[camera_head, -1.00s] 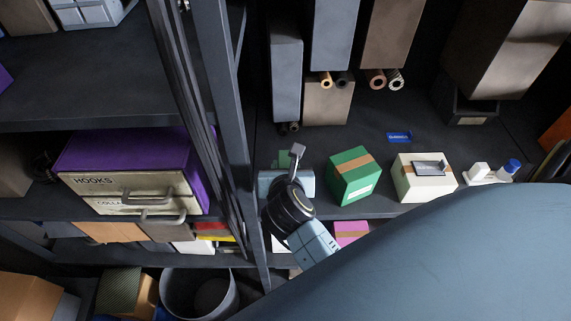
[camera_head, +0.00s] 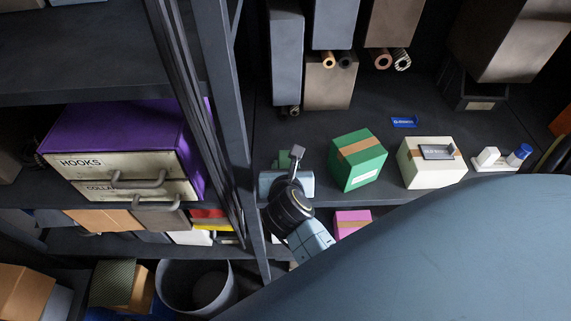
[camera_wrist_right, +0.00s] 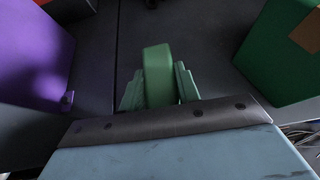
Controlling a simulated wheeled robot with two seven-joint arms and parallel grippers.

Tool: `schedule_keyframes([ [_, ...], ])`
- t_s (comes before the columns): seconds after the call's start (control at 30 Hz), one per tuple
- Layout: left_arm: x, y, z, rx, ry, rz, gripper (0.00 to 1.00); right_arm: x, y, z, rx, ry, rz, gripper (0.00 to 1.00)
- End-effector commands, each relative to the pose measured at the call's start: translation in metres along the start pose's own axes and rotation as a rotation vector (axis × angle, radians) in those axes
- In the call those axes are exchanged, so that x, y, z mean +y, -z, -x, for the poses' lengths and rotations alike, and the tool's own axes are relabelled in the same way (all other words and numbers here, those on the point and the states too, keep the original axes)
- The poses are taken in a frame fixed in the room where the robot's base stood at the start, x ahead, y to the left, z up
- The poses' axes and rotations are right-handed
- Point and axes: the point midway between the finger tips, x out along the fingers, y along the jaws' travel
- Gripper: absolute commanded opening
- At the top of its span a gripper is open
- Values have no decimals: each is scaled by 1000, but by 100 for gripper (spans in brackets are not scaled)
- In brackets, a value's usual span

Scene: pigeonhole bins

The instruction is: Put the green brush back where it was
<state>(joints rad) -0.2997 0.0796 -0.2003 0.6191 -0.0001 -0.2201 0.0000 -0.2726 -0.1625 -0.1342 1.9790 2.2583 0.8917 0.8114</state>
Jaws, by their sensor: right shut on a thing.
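The green brush (camera_wrist_right: 158,72) shows as a green block between the fingers of my right gripper (camera_wrist_right: 159,90) in the right wrist view. The gripper is shut on it. The rest of the brush is hidden by the gripper and wrist. I cannot tell whether the brush touches the shelf. My left gripper is not in view.
The green box (camera_head: 360,166) stands right of the gripper, with a cream box (camera_head: 432,173) beyond it. A dark upright post (camera_head: 232,150) and the purple hooks box (camera_head: 130,135) are on the left. Bare shelf (camera_head: 345,115) lies behind the green box.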

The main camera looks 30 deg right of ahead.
Motion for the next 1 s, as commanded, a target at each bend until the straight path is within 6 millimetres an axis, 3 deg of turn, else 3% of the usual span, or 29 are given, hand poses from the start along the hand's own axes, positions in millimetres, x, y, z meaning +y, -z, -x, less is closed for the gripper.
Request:
schedule_keyframes([
  [0.63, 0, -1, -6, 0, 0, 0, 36, 0, 7, -4, 0, -1, -1, 0],
  [0.67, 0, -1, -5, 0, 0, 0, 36, 0, 7, -4, -1, -1, -1, 35],
  [0.7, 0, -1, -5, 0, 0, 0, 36, 0, 7, -4, -1, -1, -1, 40],
  [1.0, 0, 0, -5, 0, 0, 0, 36, 0, 7, -4, 0, 0, 0, 40],
])
